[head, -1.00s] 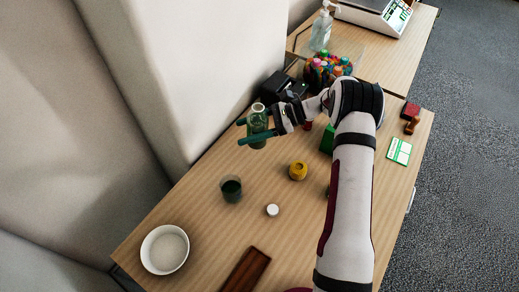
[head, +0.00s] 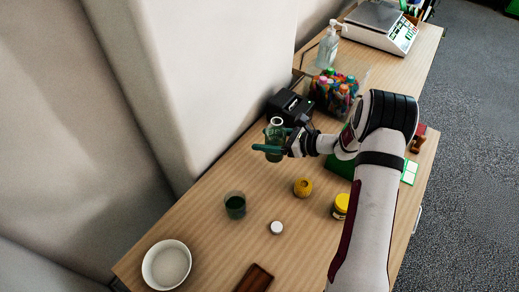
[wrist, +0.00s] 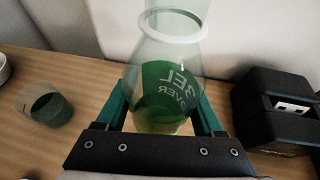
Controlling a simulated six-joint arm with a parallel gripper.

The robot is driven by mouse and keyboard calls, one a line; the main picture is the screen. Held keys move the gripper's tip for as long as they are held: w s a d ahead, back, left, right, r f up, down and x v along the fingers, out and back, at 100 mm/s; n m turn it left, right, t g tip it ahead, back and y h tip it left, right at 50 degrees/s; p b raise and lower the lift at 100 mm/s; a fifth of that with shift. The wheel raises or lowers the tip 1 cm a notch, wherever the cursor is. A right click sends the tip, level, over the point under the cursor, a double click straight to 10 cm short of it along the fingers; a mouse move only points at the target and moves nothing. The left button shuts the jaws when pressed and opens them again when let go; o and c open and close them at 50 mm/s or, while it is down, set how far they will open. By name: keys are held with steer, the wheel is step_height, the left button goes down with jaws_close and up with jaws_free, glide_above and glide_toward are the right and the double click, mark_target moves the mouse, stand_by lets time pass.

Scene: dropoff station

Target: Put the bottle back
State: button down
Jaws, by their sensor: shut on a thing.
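The bottle (head: 275,133) is clear glass with a pale rim, a green label and some liquid low inside. My gripper (head: 272,150) is shut on it, with one teal finger on each side of its body. In the wrist view the bottle (wrist: 165,80) stands upright between the fingers, its open mouth at the top. I cannot tell whether its base touches the table. A glass with dark green liquid (head: 235,206) stands on the table, nearer than the bottle; it also shows at the left of the wrist view (wrist: 45,107). A small white cap (head: 276,228) lies on the table.
A black device (head: 288,106) stands just behind the bottle by the wall. A white bowl (head: 167,264), a yellow object (head: 303,187), a yellow-lidded jar (head: 340,206) and a brown wooden block (head: 255,278) are on the table (head: 200,225). A basket of colourful items (head: 334,91) is farther back.

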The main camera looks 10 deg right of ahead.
steer(key=shift+w+a+f, duration=0.2)
steer(key=shift+a+f, duration=0.15)
steer(key=shift+f, duration=0.55)
steer(key=shift+w+a+f, duration=0.2)
steer(key=shift+a+f, duration=0.1)
steer(key=shift+f, duration=0.6)
steer(key=shift+w+a+f, duration=0.2)
steer(key=shift+a+f, duration=0.15)
steer(key=shift+f, duration=0.55)
steer(key=shift+f, duration=0.1)
jaws_free()
